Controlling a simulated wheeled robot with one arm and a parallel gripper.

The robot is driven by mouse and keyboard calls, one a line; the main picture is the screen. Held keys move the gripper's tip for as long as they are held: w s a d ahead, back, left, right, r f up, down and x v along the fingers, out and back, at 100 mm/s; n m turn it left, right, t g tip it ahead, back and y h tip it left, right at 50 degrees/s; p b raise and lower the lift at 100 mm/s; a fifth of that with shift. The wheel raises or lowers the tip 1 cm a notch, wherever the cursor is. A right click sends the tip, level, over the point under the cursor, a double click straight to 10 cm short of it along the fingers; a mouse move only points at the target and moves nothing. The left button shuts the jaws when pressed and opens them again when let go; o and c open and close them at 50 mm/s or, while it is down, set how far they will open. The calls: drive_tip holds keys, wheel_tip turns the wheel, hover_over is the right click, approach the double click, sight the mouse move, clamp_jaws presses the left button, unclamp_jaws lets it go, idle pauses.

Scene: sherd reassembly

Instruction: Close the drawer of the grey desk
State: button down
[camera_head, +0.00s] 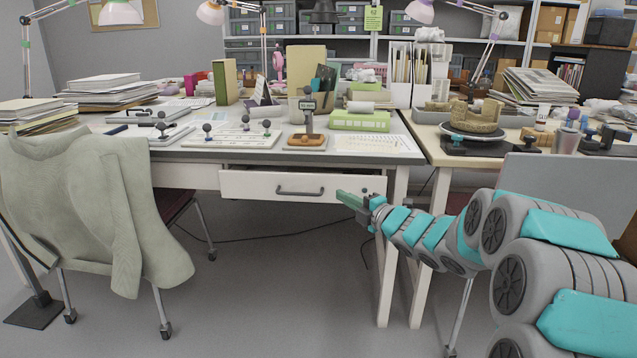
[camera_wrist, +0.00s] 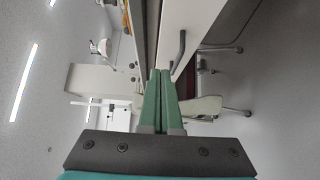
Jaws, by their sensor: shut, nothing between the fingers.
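The grey desk (camera_head: 400,150) has a light top and pale legs. Its white drawer front (camera_head: 245,186) sits under the top and seems to stand a little proud of the desk frame; how far out it is I cannot tell. The drawer has a dark bar handle (camera_head: 300,191). My gripper (camera_head: 340,193) has green fingers, shut and empty, in front of the right part of the drawer front, right of the handle. Whether the tips touch it is unclear. In the wrist view the shut fingertips (camera_wrist: 161,71) lie close to the drawer front (camera_wrist: 172,22) and the handle (camera_wrist: 179,50).
A chair with a pale green jacket (camera_head: 125,210) stands at the front left. A second table (camera_head: 440,155) with a pottery piece on a turntable (camera_head: 472,130) adjoins at right. The floor before the drawer is clear.

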sight(322, 175)
drive_tip(key=shift+y, duration=0.3)
drive_tip(key=p+x, duration=0.1)
drive_tip(key=x, duration=1)
drive_tip(key=shift+w+f+p, duration=0.15)
drive_tip(key=shift+w+p, duration=0.2)
drive_tip(key=shift+w, duration=0.8)
drive_tip(key=w, duration=0.1)
drive_tip(key=w+p, duration=0.2)
drive_tip(key=shift+w+d, duration=0.15)
drive_tip(key=shift+d, duration=0.15)
drive_tip(key=shift+w+a+p, duration=0.1)
drive_tip(key=shift+w+p, duration=0.45)
drive_tip(key=shift+w, duration=0.05)
drive_tip(key=shift+r, duration=0.25)
drive_tip(key=shift+r, duration=0.1)
